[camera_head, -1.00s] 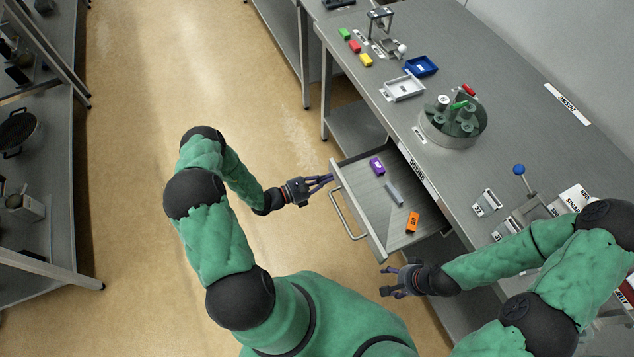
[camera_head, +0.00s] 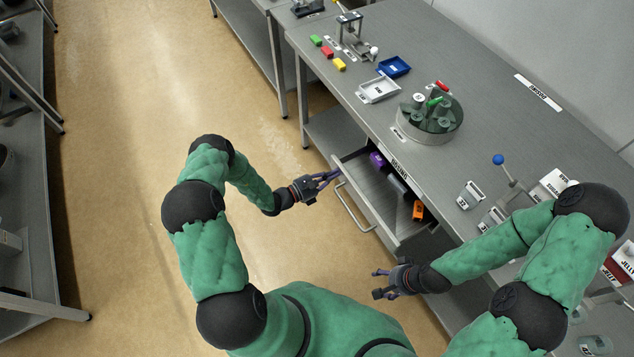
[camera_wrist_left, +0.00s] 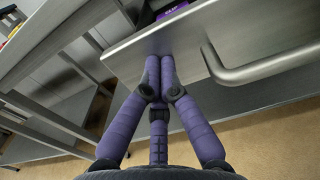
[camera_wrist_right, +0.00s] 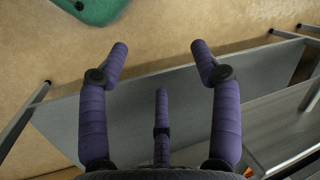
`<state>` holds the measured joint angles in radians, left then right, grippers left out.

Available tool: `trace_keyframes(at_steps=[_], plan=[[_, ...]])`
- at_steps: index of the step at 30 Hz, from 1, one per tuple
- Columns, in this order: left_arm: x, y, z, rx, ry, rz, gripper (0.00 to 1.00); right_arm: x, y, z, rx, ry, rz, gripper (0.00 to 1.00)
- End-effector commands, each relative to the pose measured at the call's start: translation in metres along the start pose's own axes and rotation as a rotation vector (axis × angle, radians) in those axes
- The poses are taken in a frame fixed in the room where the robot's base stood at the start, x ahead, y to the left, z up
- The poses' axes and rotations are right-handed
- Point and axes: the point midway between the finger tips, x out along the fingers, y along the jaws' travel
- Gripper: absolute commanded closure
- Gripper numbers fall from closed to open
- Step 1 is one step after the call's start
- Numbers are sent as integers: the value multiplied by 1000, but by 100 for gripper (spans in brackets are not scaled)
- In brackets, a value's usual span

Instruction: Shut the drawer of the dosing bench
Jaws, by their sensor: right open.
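The dosing bench drawer (camera_head: 375,197) is partly open. Its bar handle (camera_head: 352,208) faces the floor side, and it also shows in the left wrist view (camera_wrist_left: 262,72). My left gripper (camera_head: 333,176) is shut and empty, its fingertips against the drawer's front panel (camera_wrist_left: 130,45) beside the handle. In the left wrist view (camera_wrist_left: 160,62) its fingers are together. My right gripper (camera_head: 377,282) is open and empty near the drawer's near corner, apart from it; its spread fingers show in the right wrist view (camera_wrist_right: 159,48).
Inside the drawer are a purple box (camera_head: 377,161), a grey item (camera_head: 397,186) and an orange box (camera_head: 418,210), partly under the bench top. A round carousel (camera_head: 428,122), a blue tray (camera_head: 394,67) and a white tray (camera_head: 379,89) stand on the bench. The floor to the left is clear.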

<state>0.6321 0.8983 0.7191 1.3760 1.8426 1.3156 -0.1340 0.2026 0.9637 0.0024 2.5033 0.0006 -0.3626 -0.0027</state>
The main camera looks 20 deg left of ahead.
Motion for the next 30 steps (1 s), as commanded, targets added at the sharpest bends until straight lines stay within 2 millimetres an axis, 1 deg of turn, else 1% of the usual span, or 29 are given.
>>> trace_keyframes(at_steps=[1, 6, 12, 15, 21, 24, 30], plan=[[16, -2, -1, 3, -2, -7, 100, 4, 1, 0, 0, 0, 0, 36], [60, -2, -2, 3, -2, -5, 100, 12, 4, 0, 0, 0, 0, 36], [103, -1, -2, 2, -2, -2, 100, 23, 8, -1, 0, 0, 0, 36], [120, 0, -2, 2, -1, -1, 100, 27, 10, -1, 0, 0, 0, 36], [141, 0, -1, 1, -1, 0, 100, 32, 12, -1, 0, 0, 0, 36], [145, 0, -1, 1, 0, 0, 100, 34, 12, -1, 0, 0, 0, 36], [149, 0, 0, 1, 0, 0, 100, 34, 12, -1, 0, 0, 0, 36]])
